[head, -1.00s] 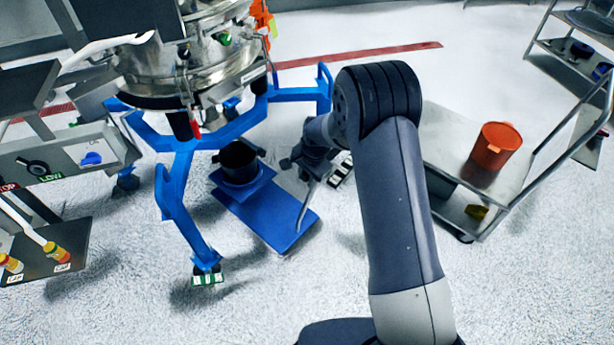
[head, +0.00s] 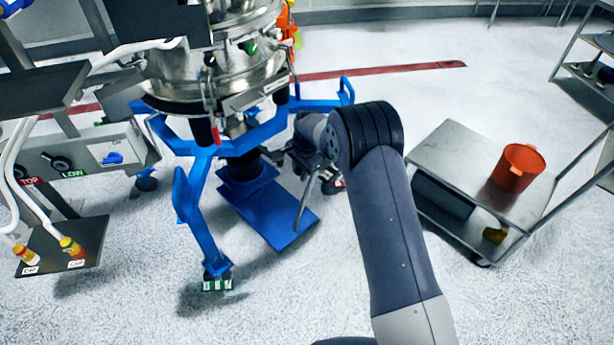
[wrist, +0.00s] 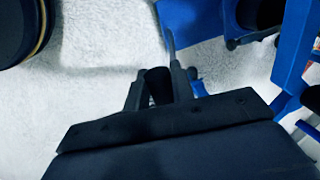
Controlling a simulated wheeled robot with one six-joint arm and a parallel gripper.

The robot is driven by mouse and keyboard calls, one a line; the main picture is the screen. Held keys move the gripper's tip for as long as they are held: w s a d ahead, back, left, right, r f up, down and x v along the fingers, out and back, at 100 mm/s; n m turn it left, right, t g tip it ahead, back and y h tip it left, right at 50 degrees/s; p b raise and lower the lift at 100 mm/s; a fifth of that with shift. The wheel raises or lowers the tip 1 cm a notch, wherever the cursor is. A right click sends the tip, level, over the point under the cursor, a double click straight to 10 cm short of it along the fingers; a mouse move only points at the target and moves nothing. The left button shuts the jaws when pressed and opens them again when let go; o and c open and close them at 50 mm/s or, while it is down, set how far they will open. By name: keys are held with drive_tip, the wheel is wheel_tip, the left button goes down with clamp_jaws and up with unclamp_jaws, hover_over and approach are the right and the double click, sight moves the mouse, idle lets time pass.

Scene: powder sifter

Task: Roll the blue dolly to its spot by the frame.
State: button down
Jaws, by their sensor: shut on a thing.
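The blue dolly (head: 272,218) is a stepped blue platform on the floor below the steel sifter. A black pot (head: 243,168) rides on its raised rear step, its top hidden behind a bar of the blue frame (head: 198,215). A thin grey handle (head: 303,205) rises from the dolly's right side. My gripper (head: 312,160) is shut on this handle, its fingers partly hidden by my arm. In the wrist view, my gripper (wrist: 158,75) meets the handle (wrist: 170,42), with the dolly (wrist: 190,20) beyond.
A frame foot (head: 217,282) stands on the floor left of the dolly. A grey cart (head: 450,150) with an orange bucket (head: 517,168) stands at right. A control panel (head: 85,155) is at left. The floor in front of the dolly is clear.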

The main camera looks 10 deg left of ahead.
drive_tip(key=w+a+b, duration=0.1)
drive_tip(key=w+a, duration=0.5)
drive_tip(key=a, duration=0.1)
drive_tip(key=shift+a, duration=0.3)
drive_tip(key=shift+w, duration=0.1)
drive_tip(key=c, duration=1.1)
unclamp_jaws()
drive_tip(key=r, duration=0.4)
drive_tip(key=s+d+r, duration=0.1)
drive_tip(key=r, duration=0.3)
drive_tip(key=d+r, duration=0.1)
drive_tip(key=r, duration=0.2)
drive_tip(key=shift+s+r, duration=0.25)
drive_tip(key=shift+r, duration=0.15)
